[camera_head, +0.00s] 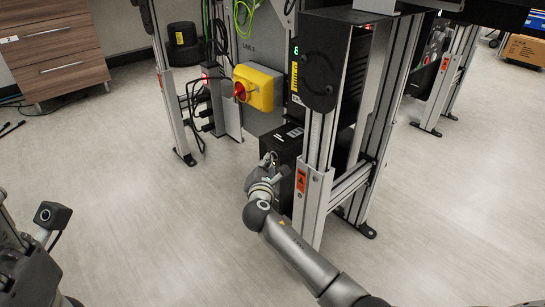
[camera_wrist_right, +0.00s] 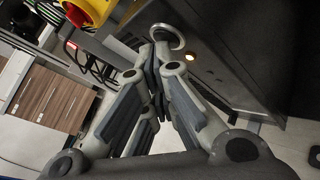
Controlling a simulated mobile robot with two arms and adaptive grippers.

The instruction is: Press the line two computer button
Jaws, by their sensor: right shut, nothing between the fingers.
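A black computer box (camera_head: 285,143) stands low behind the metal frame post in the head view. In the right wrist view the closed fingertips (camera_wrist_right: 158,50) point toward a dark panel (camera_wrist_right: 235,50).
A yellow switch box with a red knob (camera_head: 258,87) hangs above the gripper; it also shows in the wrist view (camera_wrist_right: 88,12). A metal post (camera_head: 313,195) stands right of the gripper. Cables (camera_head: 197,105) hang at left. A wooden drawer cabinet (camera_head: 55,55) stands back left.

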